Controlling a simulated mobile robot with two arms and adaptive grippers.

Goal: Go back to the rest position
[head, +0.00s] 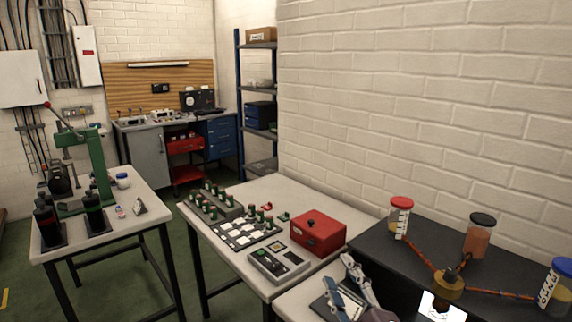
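My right gripper (338,269) shows at the bottom middle of the head view, over the near end of the tables. Its two fingers point up and away and stand apart, with nothing seen between them. A dark square plate (322,306) lies beneath it, partly covered. A brass-coloured cylinder (449,284) sits on the dark bench to the right of the gripper, apart from it. Orange tubes run from the cylinder toward a red-lidded jar (400,216), a black-lidded jar (480,236) and a blue-lidded jar (557,285). My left gripper is not in view.
A red box (318,232), a grey device (278,264) and racks of green-topped parts (214,206) stand on the middle table (225,262). A green press (93,163) stands on the left table. A brick wall (430,110) closes the right side. Green floor shows between the tables.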

